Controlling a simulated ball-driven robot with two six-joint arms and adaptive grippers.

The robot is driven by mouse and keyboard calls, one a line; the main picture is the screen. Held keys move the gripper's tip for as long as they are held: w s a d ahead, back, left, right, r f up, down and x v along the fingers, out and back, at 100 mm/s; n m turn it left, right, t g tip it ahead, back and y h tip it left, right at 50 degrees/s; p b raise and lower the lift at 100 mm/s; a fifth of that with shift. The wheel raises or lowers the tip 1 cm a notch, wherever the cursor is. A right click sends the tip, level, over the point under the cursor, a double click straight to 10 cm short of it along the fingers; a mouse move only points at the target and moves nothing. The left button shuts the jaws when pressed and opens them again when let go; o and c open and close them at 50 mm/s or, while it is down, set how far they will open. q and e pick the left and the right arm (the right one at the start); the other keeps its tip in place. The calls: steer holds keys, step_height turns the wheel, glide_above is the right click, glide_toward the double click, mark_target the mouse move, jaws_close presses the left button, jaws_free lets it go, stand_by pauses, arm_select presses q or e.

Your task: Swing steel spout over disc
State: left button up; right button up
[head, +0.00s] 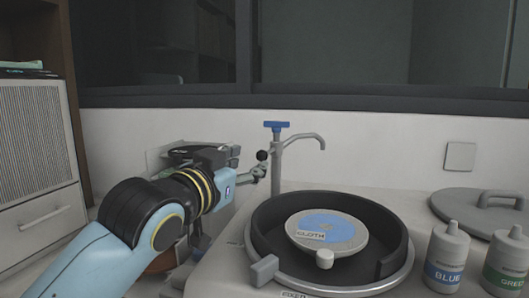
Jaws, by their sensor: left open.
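The grey steel spout (303,137) curves to the right from an upright post (277,175) with a blue handle (276,125) on top. Its tip points down behind and above the round disc (328,226), which has a blue patch and the label CLOTH. The disc lies inside a dark round bowl (385,224). My left gripper (260,171) is open just left of the post, close beneath a small black ball (262,155). I cannot tell whether it touches the ball or the post. My right gripper is not in view.
A grey block (263,270) sits at the bowl's front left rim. A blue-labelled bottle (446,258) and a green-labelled bottle (507,263) stand at the right front. A grey lid with a handle (470,207) lies behind them. A white wall (400,150) rises behind the spout.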

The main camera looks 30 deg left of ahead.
mark_target(259, 158)
arm_select(q)
steer(key=w, duration=0.4)
steer(key=shift+a+r, duration=0.1)
steer(key=w+p, duration=0.1)
steer(key=w, duration=0.2)
steer(key=shift+w+a, duration=0.15)
steer(key=c, duration=0.9)
jaws_close()
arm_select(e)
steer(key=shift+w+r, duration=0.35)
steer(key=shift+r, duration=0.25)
arm_select(q)
steer(key=shift+w+f, duration=0.1)
steer(key=shift+f, duration=0.15)
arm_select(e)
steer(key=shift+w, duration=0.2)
